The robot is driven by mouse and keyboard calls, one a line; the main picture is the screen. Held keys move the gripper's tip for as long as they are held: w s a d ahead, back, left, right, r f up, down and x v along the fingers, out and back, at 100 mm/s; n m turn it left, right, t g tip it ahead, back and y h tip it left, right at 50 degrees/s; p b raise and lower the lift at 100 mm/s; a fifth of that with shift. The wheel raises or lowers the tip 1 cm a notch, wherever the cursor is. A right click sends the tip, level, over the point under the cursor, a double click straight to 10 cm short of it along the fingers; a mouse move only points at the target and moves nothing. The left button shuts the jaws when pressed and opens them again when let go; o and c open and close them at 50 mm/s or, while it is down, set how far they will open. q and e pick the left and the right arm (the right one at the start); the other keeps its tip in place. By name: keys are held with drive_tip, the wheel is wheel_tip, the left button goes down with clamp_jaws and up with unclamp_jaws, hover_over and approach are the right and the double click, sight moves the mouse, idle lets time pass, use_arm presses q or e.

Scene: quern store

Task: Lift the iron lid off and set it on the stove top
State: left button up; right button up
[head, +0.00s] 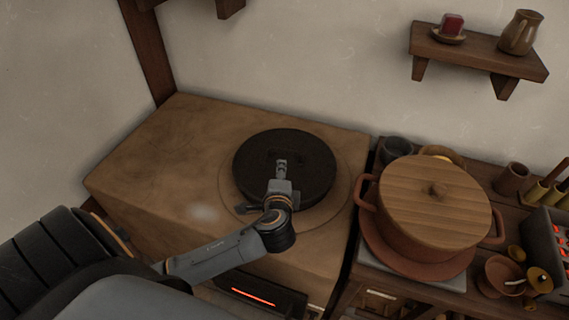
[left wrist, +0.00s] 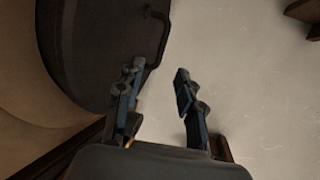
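The iron lid (head: 252,165) is a dark round disc with a low handle, over a pale round ring on the clay-coloured stove top (head: 165,150). The ring shows mostly on the lid's right and front sides. My left gripper (head: 281,163) is above the lid, near its middle, and hides part of the handle. In the left wrist view the lid (left wrist: 85,50) fills the upper left, with its handle (left wrist: 163,22) standing from its face. My left gripper's fingers (left wrist: 156,92) are apart with nothing between them; the handle is beyond their tips. My right gripper is not in view.
The stove top's left part is bare. A glowing red slot (head: 252,297) is in the front. To the right, a counter holds a large pot with a wooden lid (head: 410,195), a bowl (head: 500,275) and cups. A wall shelf (head: 470,52) bears a jug (head: 521,33).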

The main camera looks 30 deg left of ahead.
use_arm(q)
approach(285, 151)
drive_tip(key=x, duration=0.5)
drive_tip(key=shift+a, duration=0.35)
drive_tip(key=x, duration=0.5)
drive_tip(key=shift+w+d+f+b, duration=0.15)
drive_tip(key=shift+w+f+b, duration=0.05)
drive_tip(key=shift+f+b, duration=0.1)
drive_tip(key=shift+m, duration=0.3)
drive_tip(key=shift+c, duration=0.4)
clamp_jaws()
drive_tip(key=shift+w+r, duration=0.1)
drive_tip(key=shift+r, duration=0.2)
